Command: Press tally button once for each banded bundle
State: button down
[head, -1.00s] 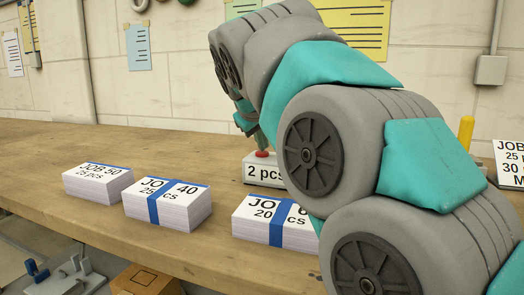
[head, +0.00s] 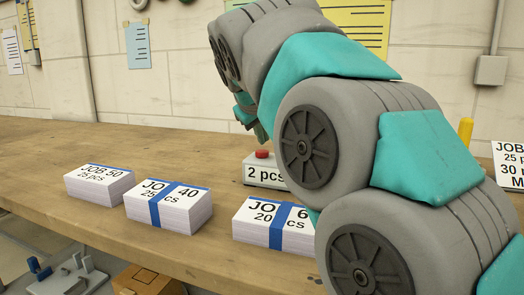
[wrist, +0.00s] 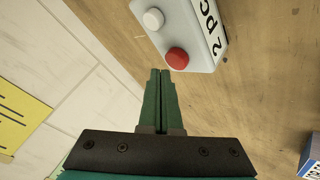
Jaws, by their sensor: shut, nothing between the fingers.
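The tally box (head: 262,173) stands on the bench with a red button (head: 262,154) on top and a face reading "2 pcs". In the wrist view, the red button (wrist: 177,58) sits beside a white button (wrist: 153,19). My gripper (head: 259,135) is shut and empty, its tips just above and apart from the red button. A bundle marked JOB 40 (head: 185,215) has a blue band around it. A bundle marked JOB 6 (head: 250,228), partly hidden by my arm, also has a blue band. The JOB 50 stack (head: 98,187) shows no band around it.
The wooden bench (head: 100,145) is clear behind the stacks. A sign (head: 510,165) stands at the right, with a yellow post (head: 465,132) near it. My arm covers the bench's right part.

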aim_at(262, 153)
jog(key=shift+r+p, duration=1.75)
jog(key=shift+r, duration=0.75)
